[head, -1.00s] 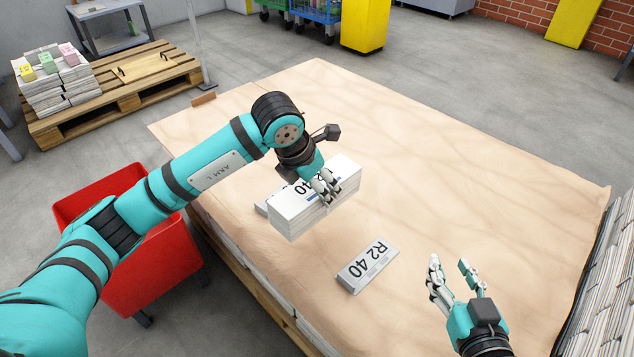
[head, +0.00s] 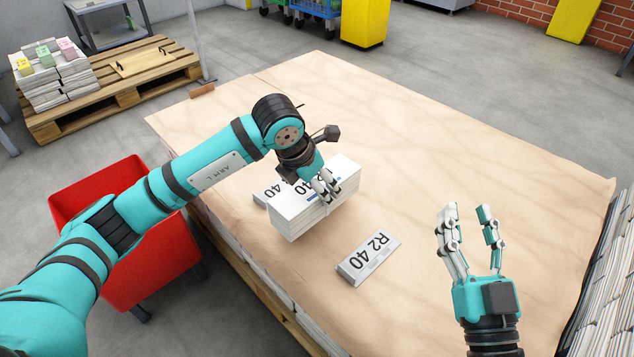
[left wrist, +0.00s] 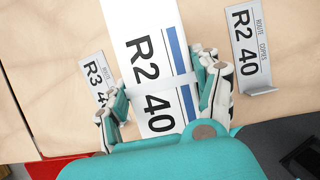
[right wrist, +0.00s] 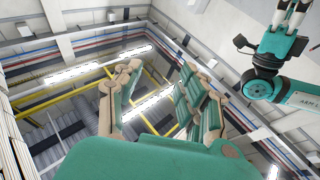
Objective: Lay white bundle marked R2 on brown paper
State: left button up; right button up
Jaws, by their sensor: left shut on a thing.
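The white bundle marked R2 40 (head: 298,222) has a blue stripe and a pale band, also seen in the left wrist view (left wrist: 150,55). My left gripper (head: 328,190) is shut on it, with fingers on both sides. The bundle is over the brown paper (head: 450,150) near its left edge; I cannot tell whether its underside touches. A grey R2 40 sign (head: 368,257) lies on the paper, apart from the bundle on its right. My right gripper (head: 467,212) is open and empty, fingers upward, above the paper at lower right.
A red bin (head: 160,262) stands left of the paper-covered stack. A wooden pallet (head: 155,75) with bundles is at back left. Newspaper stacks (head: 608,290) stand at right. The paper's middle is clear.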

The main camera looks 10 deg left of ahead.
pick_arm(q)
jog(key=shift+w+f, duration=0.1)
jog(key=shift+f, duration=0.15)
jog(key=shift+f+b, duration=1)
jog(key=shift+f, duration=0.1)
pick_arm(e)
jog(key=s+r+t+y, duration=0.2)
jog(key=s+r+t, duration=0.3)
jog(key=r, duration=0.2)
jog(key=shift+d+t, duration=0.15)
jog(key=shift+t, duration=0.15)
jog(key=shift+s+r, duration=0.1)
